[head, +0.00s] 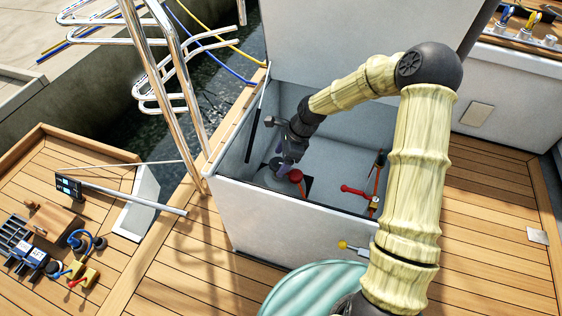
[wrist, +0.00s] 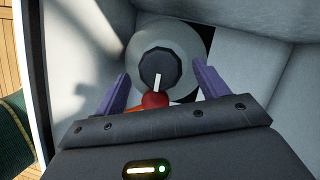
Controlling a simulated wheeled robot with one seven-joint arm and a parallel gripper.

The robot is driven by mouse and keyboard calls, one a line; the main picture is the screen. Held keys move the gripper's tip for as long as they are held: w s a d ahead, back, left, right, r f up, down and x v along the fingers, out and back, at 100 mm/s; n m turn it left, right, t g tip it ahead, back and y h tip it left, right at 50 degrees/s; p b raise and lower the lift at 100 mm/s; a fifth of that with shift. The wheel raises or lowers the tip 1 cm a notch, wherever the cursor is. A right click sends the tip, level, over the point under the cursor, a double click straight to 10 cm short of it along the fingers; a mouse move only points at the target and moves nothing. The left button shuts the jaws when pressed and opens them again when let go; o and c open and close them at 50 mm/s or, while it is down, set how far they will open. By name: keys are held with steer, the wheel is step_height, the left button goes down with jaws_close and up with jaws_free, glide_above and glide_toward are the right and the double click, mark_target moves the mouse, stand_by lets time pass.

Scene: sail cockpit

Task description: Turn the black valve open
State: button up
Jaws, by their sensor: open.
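The black valve (wrist: 155,64) is a round, ribbed knob with a white mark that runs from near its middle toward the bottom of the wrist view. It sits on top of a rounded grey bottle (wrist: 186,42), which also shows in the head view (head: 268,180) inside the open locker. My gripper (wrist: 161,72) is open, with one purple finger on each side of the knob and a visible gap to both. Whether the fingertips are level with the knob is unclear.
A red fitting (wrist: 155,100) is close beside the knob, between it and my gripper's body. The white locker (head: 290,222) has walls close around my arm. A red-handled lever (head: 356,191) is to the right inside it. A yellow-knobbed lever (head: 343,245) is on its front.

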steer(key=shift+a+f, duration=0.1)
steer(key=shift+f, duration=0.2)
steer(key=c, duration=0.9)
steer(key=shift+c, duration=0.2)
